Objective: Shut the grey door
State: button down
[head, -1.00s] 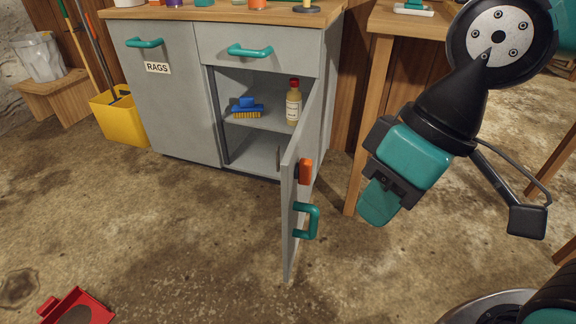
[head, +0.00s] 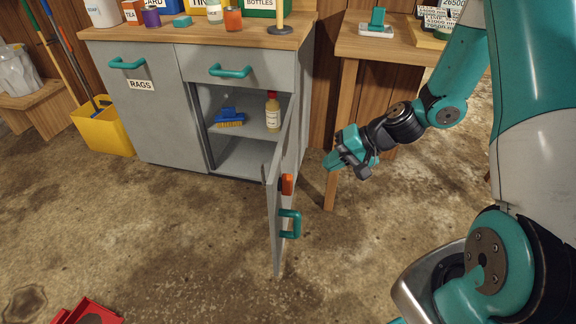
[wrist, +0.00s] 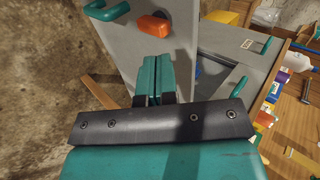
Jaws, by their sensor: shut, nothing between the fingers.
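The grey door (head: 273,215) of the cabinet stands wide open, swung out toward me on its right-hand hinge side. It has a teal handle (head: 291,224) and an orange piece (head: 287,184) on its outer face. In the wrist view the door (wrist: 190,38) fills the upper middle, with the orange piece (wrist: 154,26) and the handle (wrist: 107,10) near its edge. My gripper (head: 330,163) is shut and empty, to the right of the door in the head view. In the wrist view its teal fingers (wrist: 153,78) overlap the door; I cannot tell whether they touch it.
The cabinet (head: 165,110) holds a blue brush (head: 229,117) and a bottle (head: 273,110) inside. A wooden table (head: 350,40) stands to the right of it. A yellow bucket (head: 100,127) is at left and a red dustpan (head: 88,312) lies at lower left. The floor before the door is clear.

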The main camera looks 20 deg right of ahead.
jog(key=b, duration=0.3)
send_near(277, 182)
jog(key=x, duration=0.5)
jog(key=shift+s+a+f, duration=0.1)
jog(key=shift+a+f, duration=0.15)
jog(key=shift+f, duration=0.2)
jog(key=shift+a+r, duration=0.1)
jog(key=shift+a, duration=0.25)
jog(key=shift+w+a, duration=0.1)
jog(key=shift+w, duration=0.15)
